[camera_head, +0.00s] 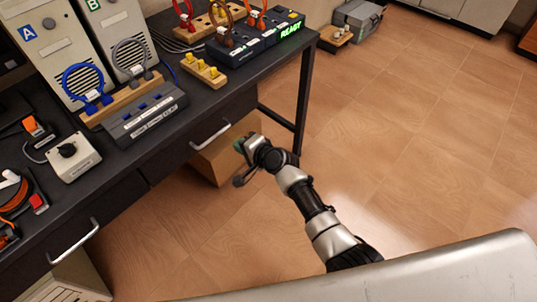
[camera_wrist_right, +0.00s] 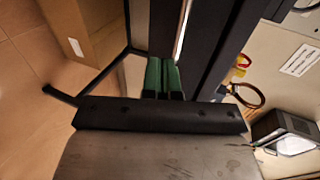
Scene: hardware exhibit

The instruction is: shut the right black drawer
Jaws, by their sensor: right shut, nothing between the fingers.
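The right black drawer (camera_head: 172,150) is under the front edge of the dark workbench (camera_head: 130,165), with a silver bar handle (camera_head: 210,134). Its front looks close to the bench edge; I cannot tell whether a small gap is left. My right gripper (camera_head: 241,146) is just in front of and to the right of that handle, low beside the bench. In the right wrist view its green fingers (camera_wrist_right: 163,77) are together and empty, close to a dark panel with a bright silver strip (camera_wrist_right: 184,28). Contact cannot be made out. My left gripper is not in view.
A cardboard box (camera_head: 222,162) stands on the floor under the bench, behind my gripper. The bench leg (camera_head: 303,100) is to the right. A left drawer handle (camera_head: 75,242) is at lower left. Devices and cables crowd the benchtop. The tiled floor (camera_head: 420,150) to the right is clear.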

